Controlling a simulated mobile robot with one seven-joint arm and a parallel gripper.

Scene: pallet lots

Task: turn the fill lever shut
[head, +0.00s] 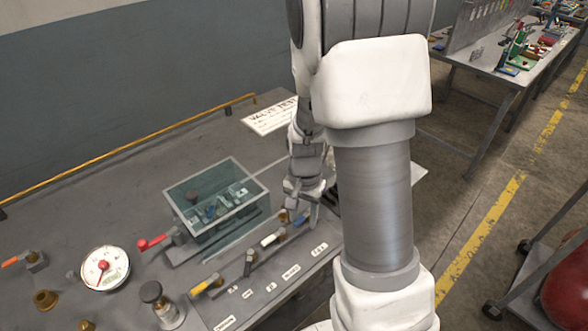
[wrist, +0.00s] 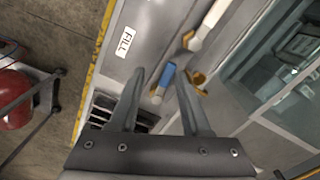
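A blue-handled lever (wrist: 167,78) with a brass fitting lies between my fingertips in the wrist view. The white label FILL (wrist: 126,42) is on the bench panel close to it, toward the panel edge. My gripper (wrist: 160,72) is open, one finger on each side of the blue handle; I cannot tell whether either finger touches it. In the head view my gripper (head: 302,210) is low over the right end of the lever row and partly hides the blue lever.
A white-handled lever (wrist: 208,22) stands beside the blue one. A glass tank (head: 216,205) is to the left of my gripper. A red lever (head: 154,242), a dial gauge (head: 105,268) and a yellow lever (head: 206,284) are farther left. A dark grille (wrist: 112,112) lies near the fingers.

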